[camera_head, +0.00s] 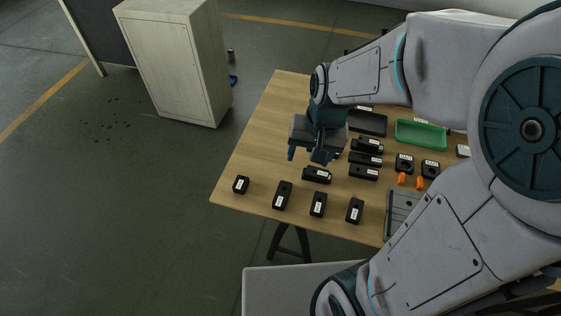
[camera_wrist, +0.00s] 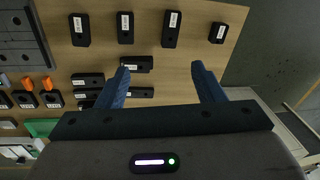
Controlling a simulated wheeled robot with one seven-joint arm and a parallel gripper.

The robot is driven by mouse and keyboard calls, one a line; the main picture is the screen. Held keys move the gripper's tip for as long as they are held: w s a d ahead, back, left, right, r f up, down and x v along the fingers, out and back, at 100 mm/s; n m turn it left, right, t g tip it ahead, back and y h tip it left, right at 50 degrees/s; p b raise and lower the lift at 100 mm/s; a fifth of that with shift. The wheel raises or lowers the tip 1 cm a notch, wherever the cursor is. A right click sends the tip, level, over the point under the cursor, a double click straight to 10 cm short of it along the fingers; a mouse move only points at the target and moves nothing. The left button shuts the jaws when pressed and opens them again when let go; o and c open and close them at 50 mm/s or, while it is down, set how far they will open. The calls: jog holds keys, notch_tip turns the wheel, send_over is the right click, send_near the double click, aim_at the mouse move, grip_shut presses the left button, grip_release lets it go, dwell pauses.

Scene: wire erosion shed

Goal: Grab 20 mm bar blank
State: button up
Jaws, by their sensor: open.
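Several dark blocks with white labels lie on the wooden table (camera_head: 257,142). The labels are too small to read, so I cannot tell which block is the 20 mm bar blank. In the head view the near row has a small block (camera_head: 241,185) and three longer ones (camera_head: 283,195), (camera_head: 318,204), (camera_head: 355,211). Another block (camera_head: 316,175) lies crosswise behind them, and it also shows in the wrist view (camera_wrist: 136,64), near the left finger. My gripper (camera_head: 305,156) is open and empty above the table, its blue fingers apart in the wrist view (camera_wrist: 160,70).
More dark blocks (camera_head: 364,172), a green tray (camera_head: 421,134), a dark tray (camera_head: 368,123), orange pieces (camera_head: 401,179) and a grey plate (camera_head: 400,213) crowd the right side. The table's left part is bare. A pale cabinet (camera_head: 175,60) stands on the floor beyond.

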jog(key=m+g+h+p, duration=0.1)
jog(key=m+p, duration=0.1)
send_near(282, 193)
jog(key=f, duration=0.2)
jog(key=f+b, duration=0.1)
jog(key=shift+s+a, duration=0.15)
jog(key=shift+s, duration=0.1)
jog(key=shift+w+f+p, duration=0.15)
jog(key=shift+f, duration=1.25)
jog(key=shift+w+f+p, duration=0.15)
jog(key=shift+f, duration=1.3)
grip_shut()
